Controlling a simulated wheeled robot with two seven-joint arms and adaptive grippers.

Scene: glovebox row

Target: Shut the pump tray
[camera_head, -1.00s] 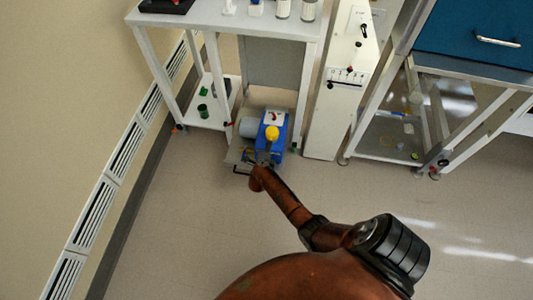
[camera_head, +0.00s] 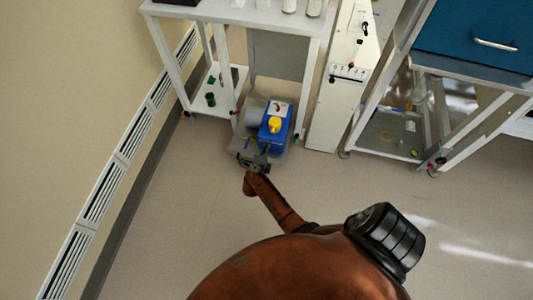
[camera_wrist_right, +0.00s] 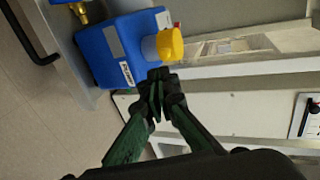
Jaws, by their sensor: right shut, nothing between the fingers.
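The pump tray (camera_head: 243,143) is a grey, low tray near the floor under the white bench. It stands out past the bench's front. A blue pump (camera_head: 275,130) with a yellow cap sits on it. In the right wrist view, the pump (camera_wrist_right: 118,50) is close by and a black bar handle (camera_wrist_right: 25,32) shows at the tray's edge. My right gripper (camera_head: 258,163) is at the tray's front side in the head view. Its fingers (camera_wrist_right: 160,88) are shut and empty near the yellow cap; I cannot tell if they touch anything. My left gripper is not in view.
The white bench (camera_head: 235,14) stands over the tray, with legs on both sides. A white panel column (camera_head: 338,95) and a metal frame with a lower shelf (camera_head: 388,135) are on the right. A wall with vents is on the left. The floor in front is clear.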

